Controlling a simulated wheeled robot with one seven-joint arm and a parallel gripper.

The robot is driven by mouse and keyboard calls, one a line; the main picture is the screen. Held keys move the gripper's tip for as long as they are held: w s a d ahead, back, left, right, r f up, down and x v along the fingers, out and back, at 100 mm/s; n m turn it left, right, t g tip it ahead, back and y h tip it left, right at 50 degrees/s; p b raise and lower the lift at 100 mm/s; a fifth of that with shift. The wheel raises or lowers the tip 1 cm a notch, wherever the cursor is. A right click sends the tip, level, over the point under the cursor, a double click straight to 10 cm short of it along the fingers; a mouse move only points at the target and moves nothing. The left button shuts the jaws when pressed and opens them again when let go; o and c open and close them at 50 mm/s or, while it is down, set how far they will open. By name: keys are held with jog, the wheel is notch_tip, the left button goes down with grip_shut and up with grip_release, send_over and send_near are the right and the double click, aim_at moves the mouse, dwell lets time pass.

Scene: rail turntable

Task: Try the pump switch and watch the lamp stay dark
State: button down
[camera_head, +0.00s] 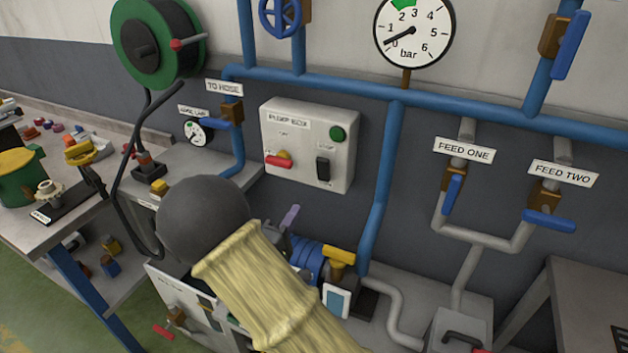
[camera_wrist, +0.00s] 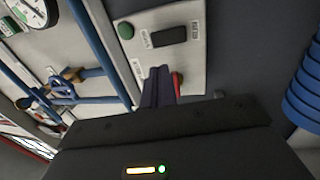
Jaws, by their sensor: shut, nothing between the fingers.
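The light grey pump box (camera_head: 307,118) is on the wall, mid-picture in the head view. A green round lamp or button (camera_head: 338,133) at its upper right looks dull, not glowing. The wrist view shows the green round part (camera_wrist: 125,31), the black switch (camera_wrist: 169,35) and part of the red lever (camera_wrist: 177,83). My gripper's purple fingers (camera_wrist: 157,86) are shut and empty, overlapping the box's edge there; contact is unclear. In the head view my gripper (camera_head: 291,215) is below the box.
A pressure gauge (camera_head: 414,31) has its needle near 0. Blue pipes (camera_head: 385,165) run above and right of the box. A blue pump (camera_head: 309,262) sits below. FEED ONE (camera_head: 453,193) and FEED TWO (camera_head: 548,220) have blue handles. A cluttered bench (camera_head: 25,228) stands left.

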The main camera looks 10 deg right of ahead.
aim_at(322, 167)
jog(key=p+x, duration=0.2)
jog(key=x, duration=1.1)
jog(key=shift+d+r, duration=0.1)
jog(key=shift+w+d+p, duration=0.15)
jog(key=shift+w+p, duration=0.15)
jog(key=shift+w, duration=0.1)
